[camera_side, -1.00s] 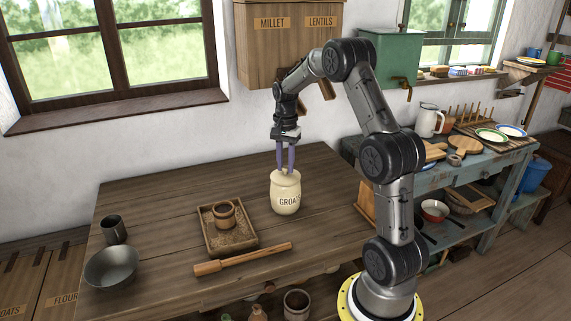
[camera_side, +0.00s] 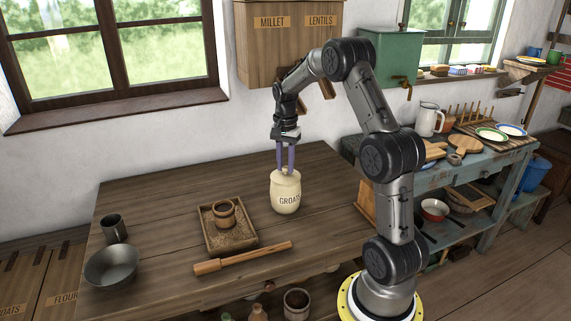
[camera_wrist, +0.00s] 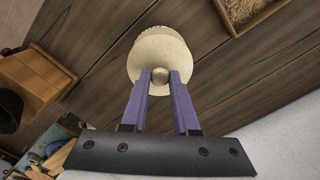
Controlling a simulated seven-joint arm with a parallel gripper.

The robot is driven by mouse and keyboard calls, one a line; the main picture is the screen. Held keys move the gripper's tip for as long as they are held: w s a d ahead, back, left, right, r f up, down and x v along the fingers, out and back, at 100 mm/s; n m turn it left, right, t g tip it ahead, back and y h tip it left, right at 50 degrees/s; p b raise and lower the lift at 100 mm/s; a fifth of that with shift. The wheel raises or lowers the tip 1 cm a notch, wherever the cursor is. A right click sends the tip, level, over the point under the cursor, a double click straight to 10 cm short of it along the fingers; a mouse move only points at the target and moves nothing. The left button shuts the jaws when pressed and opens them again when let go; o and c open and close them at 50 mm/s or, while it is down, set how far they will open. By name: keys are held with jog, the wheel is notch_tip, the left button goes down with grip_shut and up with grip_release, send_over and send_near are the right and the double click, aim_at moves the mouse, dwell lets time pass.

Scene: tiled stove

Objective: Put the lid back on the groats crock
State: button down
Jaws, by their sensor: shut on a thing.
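The groats crock (camera_side: 286,193) is a cream jar marked with dark letters, standing upright on the wooden table. Its round cream lid (camera_wrist: 150,55) with a small knob (camera_wrist: 159,75) shows in the wrist view. My gripper (camera_side: 286,171) points straight down over the crock, and its purple fingers (camera_wrist: 159,86) are shut on the lid's knob. The lid is over the crock's mouth and looks level. I cannot tell whether it rests fully on the rim, as the fingers and viewing angle hide the seam.
A wooden tray (camera_side: 216,244) of grain with a small brown cup (camera_side: 224,215) stands left of the crock. A wooden rolling pin (camera_side: 243,258) lies in front. A dark mug (camera_side: 113,229) and a metal bowl (camera_side: 111,266) are at the far left. The table behind the crock is clear.

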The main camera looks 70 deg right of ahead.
jog(key=shift+c, duration=0.6)
grip_release()
jog(key=shift+r, duration=3.5)
grip_shut()
